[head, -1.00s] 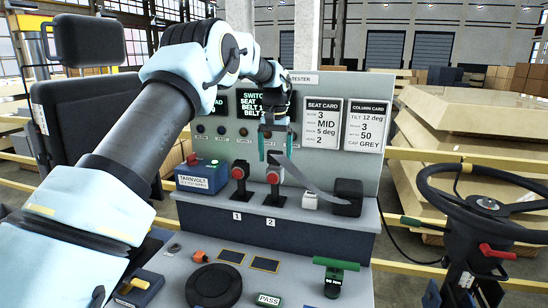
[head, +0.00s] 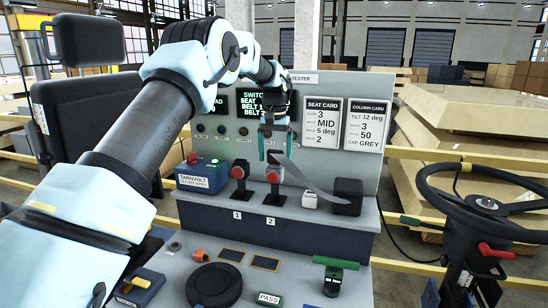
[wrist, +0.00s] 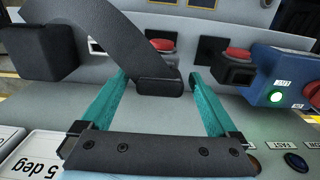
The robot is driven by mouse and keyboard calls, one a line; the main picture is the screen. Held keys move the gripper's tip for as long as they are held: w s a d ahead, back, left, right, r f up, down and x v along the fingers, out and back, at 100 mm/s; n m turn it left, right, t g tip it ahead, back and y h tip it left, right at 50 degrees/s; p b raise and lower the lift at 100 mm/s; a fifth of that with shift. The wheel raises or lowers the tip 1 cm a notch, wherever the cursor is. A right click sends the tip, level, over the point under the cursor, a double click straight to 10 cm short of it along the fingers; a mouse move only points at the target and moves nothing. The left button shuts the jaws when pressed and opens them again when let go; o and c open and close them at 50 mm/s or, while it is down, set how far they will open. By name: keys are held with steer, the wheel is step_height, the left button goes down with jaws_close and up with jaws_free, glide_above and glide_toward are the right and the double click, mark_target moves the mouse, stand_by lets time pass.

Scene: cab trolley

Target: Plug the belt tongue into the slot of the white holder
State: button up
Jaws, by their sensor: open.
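The belt tongue, a dark block (wrist: 160,86) on the end of a grey strap, lies between my fingers in the wrist view, with gaps on both sides. My gripper (head: 276,150) has two teal fingers, spread apart, above the red-topped buckle 2 (head: 274,183); it also shows in the wrist view (wrist: 159,75). Whether the tongue's metal end sits in buckle 2 is hidden. The white holder (head: 310,201) stands on the ledge, right of buckle 2; in the wrist view part of it (wrist: 97,46) shows behind the strap.
The strap (head: 312,181) runs down right to a black box (head: 347,198). Red-topped buckle 1 (head: 240,180) and a blue box (head: 202,176) stand left. The upright panel (head: 235,150) is close behind my gripper. A steering wheel (head: 485,202) is at the right.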

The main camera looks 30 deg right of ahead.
mark_target(275, 150)
steer(key=shift+c, duration=0.2)
jaws_close()
stand_by(0.5)
steer(key=shift+r, duration=0.2)
steer(key=shift+r, duration=2.8)
